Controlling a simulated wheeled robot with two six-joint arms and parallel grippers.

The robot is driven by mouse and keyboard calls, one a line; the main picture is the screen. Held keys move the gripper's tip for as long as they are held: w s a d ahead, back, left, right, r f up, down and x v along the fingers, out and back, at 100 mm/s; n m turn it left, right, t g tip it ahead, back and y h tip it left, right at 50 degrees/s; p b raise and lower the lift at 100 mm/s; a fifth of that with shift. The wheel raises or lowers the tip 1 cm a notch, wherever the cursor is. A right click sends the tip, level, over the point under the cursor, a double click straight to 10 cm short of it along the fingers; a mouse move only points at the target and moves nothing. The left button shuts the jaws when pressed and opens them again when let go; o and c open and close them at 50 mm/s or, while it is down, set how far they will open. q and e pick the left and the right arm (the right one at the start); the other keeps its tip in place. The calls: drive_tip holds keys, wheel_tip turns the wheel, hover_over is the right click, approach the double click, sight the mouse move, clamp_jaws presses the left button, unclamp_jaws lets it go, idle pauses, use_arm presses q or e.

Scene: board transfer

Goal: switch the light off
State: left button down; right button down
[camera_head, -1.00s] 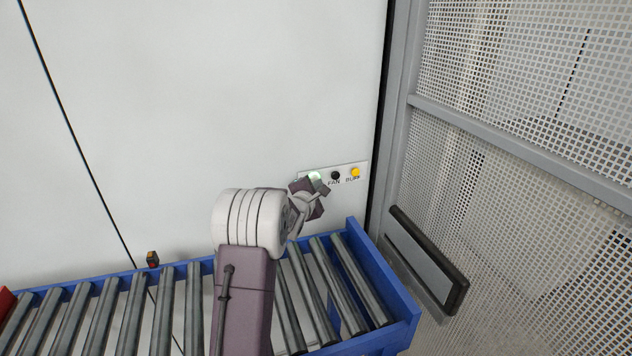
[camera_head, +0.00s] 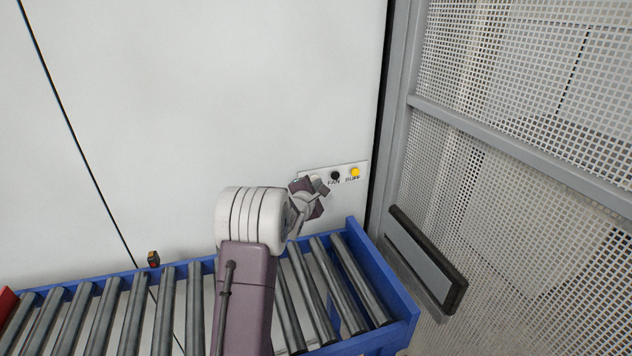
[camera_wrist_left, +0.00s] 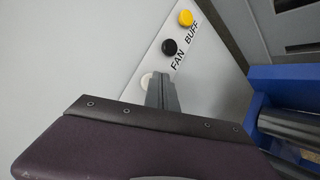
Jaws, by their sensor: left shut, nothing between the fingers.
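A pale control panel (camera_head: 346,169) is on the white wall. It has a yellow button (camera_head: 355,172) marked BUFF, a black button (camera_head: 335,175) marked FAN, and a whitish button at its left end, mostly hidden by my gripper in the head view. My left gripper (camera_head: 321,186) is shut and empty, with its fingertips at that left end. In the left wrist view the whitish button (camera_wrist_left: 147,80) shows beside the shut fingers (camera_wrist_left: 161,90) and looks unlit. Its label is hidden, and I cannot tell whether the fingertips touch it. My right gripper is out of view.
A blue roller conveyor (camera_head: 385,285) runs below the panel. A small dark sensor (camera_head: 153,259) stands at its back edge. A perforated metal screen (camera_head: 520,190) with a dark-edged handle plate (camera_head: 430,262) is to the right. The wall above the panel is clear.

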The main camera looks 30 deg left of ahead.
use_arm(q)
drive_tip(key=shift+s+d, duration=0.1)
drive_tip(key=s+d+b, duration=0.1)
drive_tip(key=s+d, duration=0.1)
drive_tip(key=s+d+b, duration=0.1)
drive_tip(key=d, duration=0.1)
drive_tip(key=shift+s+d, duration=0.15)
drive_tip(key=shift+s, duration=0.2)
idle(0.4)
